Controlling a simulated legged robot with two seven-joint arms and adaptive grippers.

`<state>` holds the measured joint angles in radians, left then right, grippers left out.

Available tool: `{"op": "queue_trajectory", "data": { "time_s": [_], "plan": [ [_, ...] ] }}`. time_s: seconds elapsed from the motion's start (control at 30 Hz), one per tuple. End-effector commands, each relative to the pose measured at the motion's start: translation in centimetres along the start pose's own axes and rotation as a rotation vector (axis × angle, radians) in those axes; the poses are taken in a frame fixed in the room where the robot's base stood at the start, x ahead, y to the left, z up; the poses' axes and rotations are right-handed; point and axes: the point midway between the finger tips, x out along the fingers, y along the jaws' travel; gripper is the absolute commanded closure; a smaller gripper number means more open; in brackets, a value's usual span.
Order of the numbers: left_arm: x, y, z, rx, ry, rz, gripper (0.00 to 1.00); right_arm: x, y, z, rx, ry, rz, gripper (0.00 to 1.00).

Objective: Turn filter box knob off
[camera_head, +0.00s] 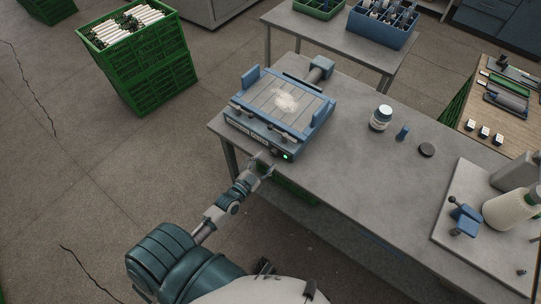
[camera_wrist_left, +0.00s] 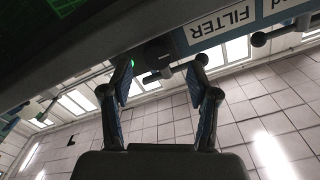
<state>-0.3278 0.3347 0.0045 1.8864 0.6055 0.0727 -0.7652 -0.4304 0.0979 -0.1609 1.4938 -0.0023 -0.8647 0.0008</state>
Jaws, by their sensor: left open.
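The blue filter box (camera_head: 262,130) sits at the left end of the grey table, with a pale dusty patch on its top. A green light (camera_head: 286,156) glows on its front, near the dark knob. In the left wrist view the "FILTER" label (camera_wrist_left: 222,20) shows rotated, and the dark knob (camera_wrist_left: 157,54) with a bar-like part shows between my fingertips. My left gripper (camera_head: 263,166) is open at the box's front; its fingers (camera_wrist_left: 160,68) lie on both sides of the knob. I cannot tell whether they touch it. My right gripper is not in view.
A winder with a cone (camera_head: 510,210) is at the table's right end. Green crates (camera_head: 150,75) stand on the floor at left. The table's front middle is clear.

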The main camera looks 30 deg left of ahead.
Motion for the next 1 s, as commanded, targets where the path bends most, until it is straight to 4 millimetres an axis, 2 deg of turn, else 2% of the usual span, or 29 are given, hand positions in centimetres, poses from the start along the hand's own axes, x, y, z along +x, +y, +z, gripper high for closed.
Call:
{"op": "queue_trajectory", "data": {
  "time_s": [0.1, 0.2, 0.57, 0.6, 0.67, 0.83, 1.0],
  "plan": [
    [2.0, 0.0, 0.0, -0.002, 0.001, -0.001, 0.4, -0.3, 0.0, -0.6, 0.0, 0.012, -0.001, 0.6],
    [3.1, 0.1, -0.1, 0.0, 0.0, 0.0, 0.4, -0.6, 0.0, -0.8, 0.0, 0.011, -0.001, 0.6],
    [3.7, 0.0, 0.0, -0.002, 0.0, 0.002, 0.4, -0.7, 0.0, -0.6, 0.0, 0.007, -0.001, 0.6],
    [3.7, 0.0, 0.0, -0.002, 0.0, 0.001, 0.43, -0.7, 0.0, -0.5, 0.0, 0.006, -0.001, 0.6],
    [3.7, 0.0, 0.0, -0.002, 0.0, 0.001, 0.57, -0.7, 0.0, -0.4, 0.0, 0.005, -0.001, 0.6],
    [3.7, 0.0, 0.0, -0.002, 0.0, 0.002, 1.0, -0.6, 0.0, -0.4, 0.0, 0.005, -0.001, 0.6],
    [3.7, 0.0, 0.0, -0.006, -0.001, 0.002, 1.0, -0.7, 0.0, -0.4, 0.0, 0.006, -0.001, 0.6]
  ]
}}
